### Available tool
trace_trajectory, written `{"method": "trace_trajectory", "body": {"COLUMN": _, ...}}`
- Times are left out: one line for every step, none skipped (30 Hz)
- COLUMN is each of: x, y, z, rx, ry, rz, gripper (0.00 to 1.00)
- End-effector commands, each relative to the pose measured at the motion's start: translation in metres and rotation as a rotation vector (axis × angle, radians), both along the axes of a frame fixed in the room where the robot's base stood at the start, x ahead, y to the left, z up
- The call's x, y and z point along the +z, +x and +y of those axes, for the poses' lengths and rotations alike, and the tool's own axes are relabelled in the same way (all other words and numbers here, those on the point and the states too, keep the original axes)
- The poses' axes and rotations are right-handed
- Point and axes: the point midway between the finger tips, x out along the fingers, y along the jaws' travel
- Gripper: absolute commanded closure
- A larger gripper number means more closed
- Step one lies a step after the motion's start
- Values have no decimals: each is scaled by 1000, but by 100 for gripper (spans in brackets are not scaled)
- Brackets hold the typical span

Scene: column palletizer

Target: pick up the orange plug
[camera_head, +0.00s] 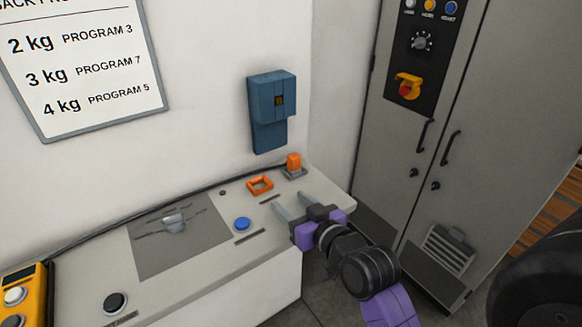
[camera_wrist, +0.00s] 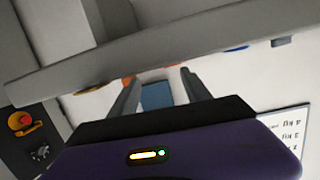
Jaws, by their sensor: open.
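The orange plug (camera_head: 294,161) stands upright on a small grey base near the back right corner of the counter. My gripper (camera_head: 290,199) is open and empty. Its two fingers point toward the back wall, over the counter's right part, on the near side of the plug and apart from it. In the wrist view my gripper (camera_wrist: 158,80) also shows open, with nothing between the fingers. Small orange patches show along the counter edge there, but I cannot tell which is the plug.
An orange square frame (camera_head: 260,185) lies left of the plug on the counter (camera_head: 205,278). A blue button (camera_head: 242,224) and a dark panel (camera_head: 160,255) are farther left. A blue wall box (camera_head: 270,108) hangs behind. A grey cabinet (camera_head: 400,165) stands to the right.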

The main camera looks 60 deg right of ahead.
Motion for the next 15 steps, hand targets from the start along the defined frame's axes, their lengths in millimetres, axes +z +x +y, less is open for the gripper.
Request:
{"method": "trace_trajectory", "body": {"x": 5, "y": 3, "z": -17, "rx": -10, "ry": 5, "rz": 9, "gripper": 44}}
{"method": "trace_trajectory", "body": {"x": 7, "y": 4, "z": -25, "rx": -12, "ry": 10, "rz": 20, "gripper": 44}}
{"method": "trace_trajectory", "body": {"x": 10, "y": 6, "z": -36, "rx": -12, "ry": 18, "rz": 36, "gripper": 44}}
{"method": "trace_trajectory", "body": {"x": 13, "y": 7, "z": -44, "rx": -12, "ry": 23, "rz": 45, "gripper": 44}}
{"method": "trace_trajectory", "body": {"x": 16, "y": 7, "z": -53, "rx": -11, "ry": 26, "rz": 58, "gripper": 44}}
{"method": "trace_trajectory", "body": {"x": 20, "y": 7, "z": -63, "rx": -8, "ry": 34, "rz": 72, "gripper": 44}}
{"method": "trace_trajectory", "body": {"x": 23, "y": 7, "z": -71, "rx": -5, "ry": 37, "rz": 85, "gripper": 44}}
{"method": "trace_trajectory", "body": {"x": 26, "y": 6, "z": -78, "rx": 0, "ry": 42, "rz": 96, "gripper": 44}}
{"method": "trace_trajectory", "body": {"x": 30, "y": 5, "z": -86, "rx": 5, "ry": 45, "rz": 110, "gripper": 44}}
{"method": "trace_trajectory", "body": {"x": 33, "y": 4, "z": -91, "rx": 11, "ry": 47, "rz": 121, "gripper": 44}}
{"method": "trace_trajectory", "body": {"x": 36, "y": 3, "z": -96, "rx": 15, "ry": 49, "rz": 129, "gripper": 44}}
{"method": "trace_trajectory", "body": {"x": 39, "y": 2, "z": -102, "rx": 20, "ry": 52, "rz": 141, "gripper": 44}}
{"method": "trace_trajectory", "body": {"x": 41, "y": 1, "z": -105, "rx": 26, "ry": 53, "rz": 149, "gripper": 44}}
{"method": "trace_trajectory", "body": {"x": 44, "y": 0, "z": -108, "rx": 29, "ry": 53, "rz": 154, "gripper": 44}}
{"method": "trace_trajectory", "body": {"x": 45, "y": -2, "z": -111, "rx": 33, "ry": 55, "rz": 163, "gripper": 44}}
